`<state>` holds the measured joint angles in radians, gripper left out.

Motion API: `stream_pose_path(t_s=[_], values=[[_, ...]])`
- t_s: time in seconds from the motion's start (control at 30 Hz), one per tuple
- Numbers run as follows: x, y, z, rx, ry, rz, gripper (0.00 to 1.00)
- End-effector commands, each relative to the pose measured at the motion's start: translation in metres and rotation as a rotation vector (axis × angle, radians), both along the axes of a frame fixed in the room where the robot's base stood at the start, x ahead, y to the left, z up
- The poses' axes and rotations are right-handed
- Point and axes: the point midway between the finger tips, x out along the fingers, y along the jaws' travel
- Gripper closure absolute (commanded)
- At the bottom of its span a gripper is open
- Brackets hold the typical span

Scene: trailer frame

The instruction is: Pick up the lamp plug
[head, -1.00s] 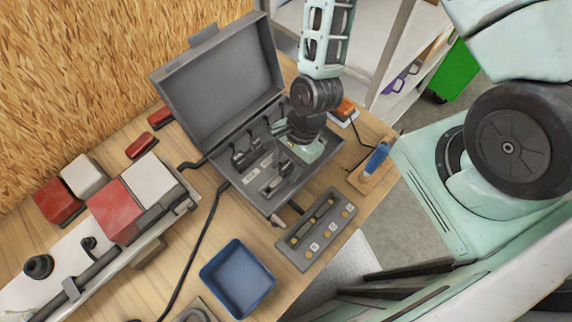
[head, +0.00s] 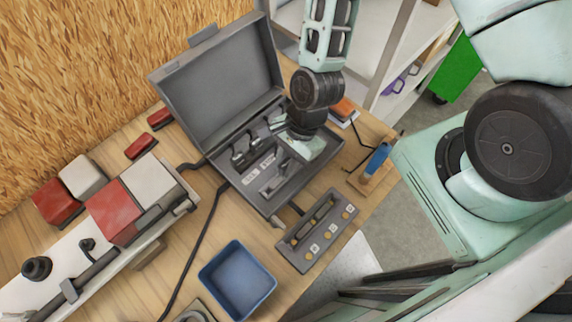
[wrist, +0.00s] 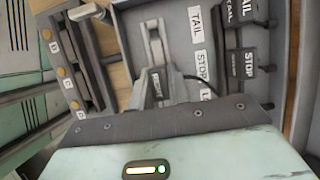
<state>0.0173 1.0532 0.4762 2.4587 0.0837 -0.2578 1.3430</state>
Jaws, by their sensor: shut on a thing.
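My gripper (head: 284,143) is inside the open grey case (head: 228,178), over its right part. In the wrist view my gripper (wrist: 160,88) is shut on a small dark lamp plug (wrist: 157,80) with a white label too small to read surely. A black cable runs from it to the right. Two other dark plugs, marked TAIL (wrist: 241,12) and STOP (wrist: 240,63), lie in the case at the right of the wrist view. In the head view my wrist hides most of the held plug. I cannot tell whether it is clear of the case floor.
A grey panel with several brass buttons (head: 318,232) lies before the case. A blue tray (head: 237,280) stands at the front. A blue-handled tool (head: 377,160) is near the table's right edge. Red and white blocks (head: 115,212) stand at the left. The case lid (head: 222,80) stands open behind.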

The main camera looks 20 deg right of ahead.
Motion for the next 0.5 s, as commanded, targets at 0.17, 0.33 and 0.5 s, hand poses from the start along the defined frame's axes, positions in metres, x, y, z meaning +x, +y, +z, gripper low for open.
stream_pose_path(t_s=[0.17,0.33,0.5], values=[[0.001,0.0,0.022,0.001,-0.005,-0.001,0.91],[0.001,0.0,0.049,0.0,-0.006,0.0,0.91],[0.001,0.0,0.07,0.0,-0.003,-0.001,0.91]])
